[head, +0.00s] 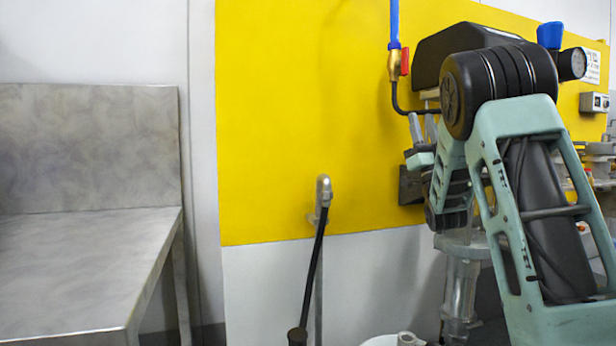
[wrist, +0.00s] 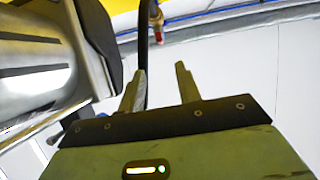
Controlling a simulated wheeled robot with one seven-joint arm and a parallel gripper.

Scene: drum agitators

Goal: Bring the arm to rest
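My arm is folded up at the right of the head view, with its dark round joint (head: 497,85) high and its pale green links below. My gripper (head: 424,127) points up in front of the yellow panel, below the red-handled valve. In the wrist view my gripper (wrist: 160,82) has its two fingers apart, with nothing held between them. A black hose (wrist: 143,45) runs behind the left finger, and I cannot tell how near it is.
A steel bench (head: 90,255) stands at the left. The yellow panel (head: 275,130) carries a red-handled valve (head: 404,62) and a pipe fitting with a black hose (head: 314,265). A metal cylinder (head: 460,295) stands below my arm. The space before the panel's left part looks clear.

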